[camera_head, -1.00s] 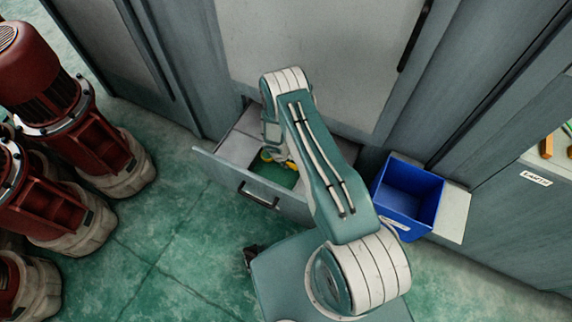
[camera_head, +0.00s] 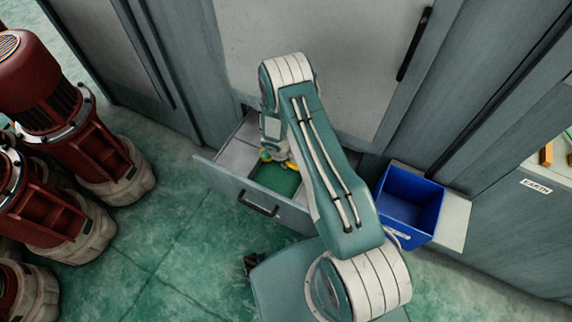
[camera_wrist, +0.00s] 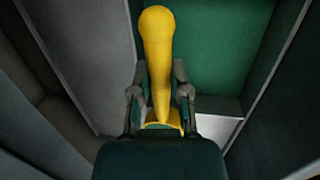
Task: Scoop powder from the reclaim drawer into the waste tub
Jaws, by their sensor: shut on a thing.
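The reclaim drawer (camera_head: 220,172) is pulled out of the grey cabinet, with pale panels and a green area (camera_head: 275,179) inside. I cannot tell whether the green is powder or the drawer floor; it also shows in the wrist view (camera_wrist: 215,55). My gripper (camera_wrist: 160,97) is shut on a yellow scoop (camera_wrist: 158,45), whose handle stands between the fingers. The scoop's bowl is mostly hidden behind my gripper. In the head view the scoop (camera_head: 291,166) shows only as small yellow bits, inside the drawer's outline. The blue waste tub (camera_head: 409,198) stands right of the drawer and looks empty.
Red motors (camera_head: 85,140) on pale bases stand at the left. My arm covers the drawer's right part.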

